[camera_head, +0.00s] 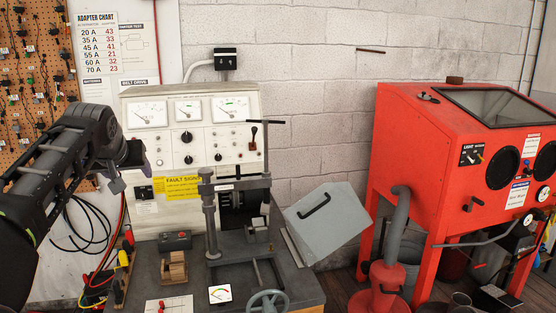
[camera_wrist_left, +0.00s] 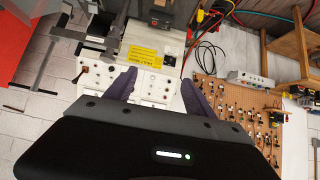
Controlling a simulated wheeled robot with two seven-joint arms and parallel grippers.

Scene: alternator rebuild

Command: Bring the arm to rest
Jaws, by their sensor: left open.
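My left arm comes in from the left in the head view, raised in front of the pegboard and adapter chart. Its gripper (camera_head: 118,181) is left of the test bench panel (camera_head: 190,125), apart from it. In the left wrist view the two dark fingers of the left gripper (camera_wrist_left: 157,90) stand apart with nothing between them. Beyond them the bench panel (camera_wrist_left: 150,62) shows with its yellow label. My right gripper is in neither view.
A grey bench (camera_head: 290,284) carries a press frame (camera_head: 209,220), a wooden block (camera_head: 174,267) and a small meter (camera_head: 220,294). A tilted grey cover (camera_head: 328,222) is right of it. A red blasting cabinet (camera_head: 440,150) stands at right. Cables (camera_head: 88,235) hang below my left arm.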

